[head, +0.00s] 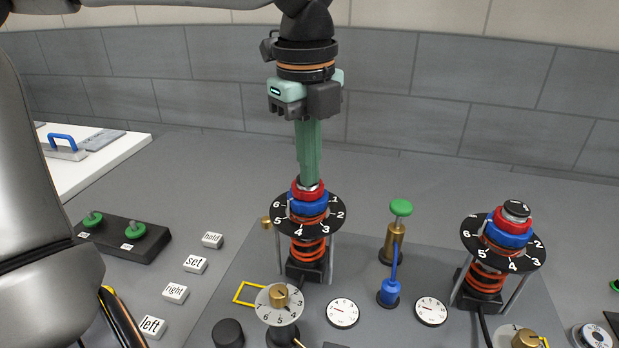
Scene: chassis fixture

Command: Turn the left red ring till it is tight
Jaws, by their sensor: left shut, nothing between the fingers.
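The left red ring (320,194) sits on top of the left spring post, just above a blue ring (310,206) and a black numbered dial (285,222). An orange spring (308,249) is below the dial. My left gripper (309,182) points straight down from above, with its green fingers shut and their tips at the top of the post, at the level of the red ring. The fingers hide part of the post top. I cannot tell whether the tips touch the ring. My right gripper is not in view.
A similar spring post with a red ring (494,222) stands at the right. Between the posts are a green-topped brass plunger (401,208) and a blue plunger (389,291). Gauges and a small dial (265,304) lie in front. Label blocks (195,264) and a green-button box (120,241) are at the left.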

